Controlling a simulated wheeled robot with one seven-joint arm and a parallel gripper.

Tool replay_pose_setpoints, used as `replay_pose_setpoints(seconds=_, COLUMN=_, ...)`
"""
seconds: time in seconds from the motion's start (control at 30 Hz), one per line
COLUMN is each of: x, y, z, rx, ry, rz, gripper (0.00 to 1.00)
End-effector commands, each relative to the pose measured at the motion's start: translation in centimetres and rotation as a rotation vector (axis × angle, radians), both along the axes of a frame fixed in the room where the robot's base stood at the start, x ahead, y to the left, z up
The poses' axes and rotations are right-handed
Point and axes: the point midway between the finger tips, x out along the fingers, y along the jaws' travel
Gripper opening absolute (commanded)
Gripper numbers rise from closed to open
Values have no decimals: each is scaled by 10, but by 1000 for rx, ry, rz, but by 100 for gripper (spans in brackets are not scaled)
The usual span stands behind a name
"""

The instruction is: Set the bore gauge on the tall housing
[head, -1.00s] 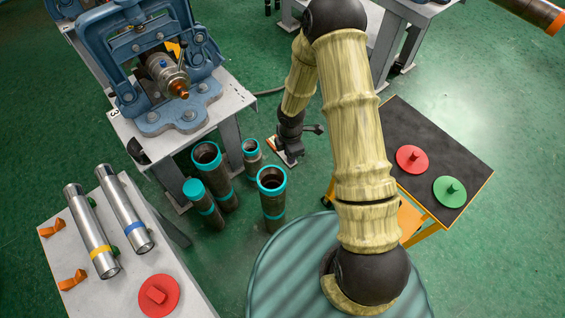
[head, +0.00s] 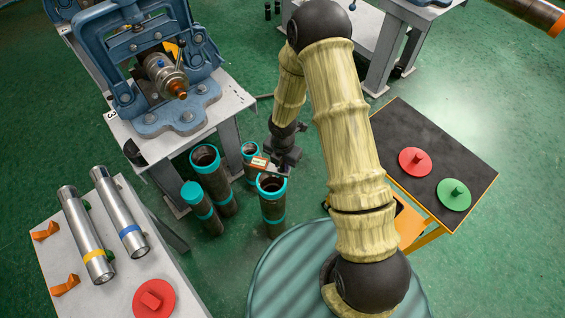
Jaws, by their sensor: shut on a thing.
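My gripper (head: 272,167) is shut on a small flat piece with a pale and orange-brown face, which I take for the bore gauge (head: 257,162). The gripper holds it over the group of dark pipe housings with teal rims. In the picture it lies between the open front-right housing (head: 272,207) and the narrower open housing behind (head: 249,151), covering part of both. I cannot tell its height above them. A wide open housing (head: 205,158) stands to the left, and one with a teal closed top (head: 193,193) stands in front of that. Which is tallest is hard to judge from above.
A vise bench (head: 150,125) stands behind left of the housings. A pale table (head: 110,285) at lower left holds two steel tubes, orange blocks and a red disc. A black-topped table (head: 435,150) at right carries red and green discs. Green floor is open between.

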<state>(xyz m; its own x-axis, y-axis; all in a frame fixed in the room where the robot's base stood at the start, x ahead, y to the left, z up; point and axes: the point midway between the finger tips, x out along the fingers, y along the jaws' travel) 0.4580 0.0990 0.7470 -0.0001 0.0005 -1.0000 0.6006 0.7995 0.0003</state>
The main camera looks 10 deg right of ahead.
Motion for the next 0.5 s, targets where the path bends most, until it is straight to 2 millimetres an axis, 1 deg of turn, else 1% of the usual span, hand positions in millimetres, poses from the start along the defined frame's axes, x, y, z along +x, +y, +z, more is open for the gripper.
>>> replay_pose_setpoints(seconds=0.03, x=0, y=0, z=-6, rx=1, ry=-1, rz=0, gripper=0)
replay_pose_setpoints(seconds=0.5, x=0, y=0, z=-47, rx=0, ry=-1, rz=0, gripper=0)
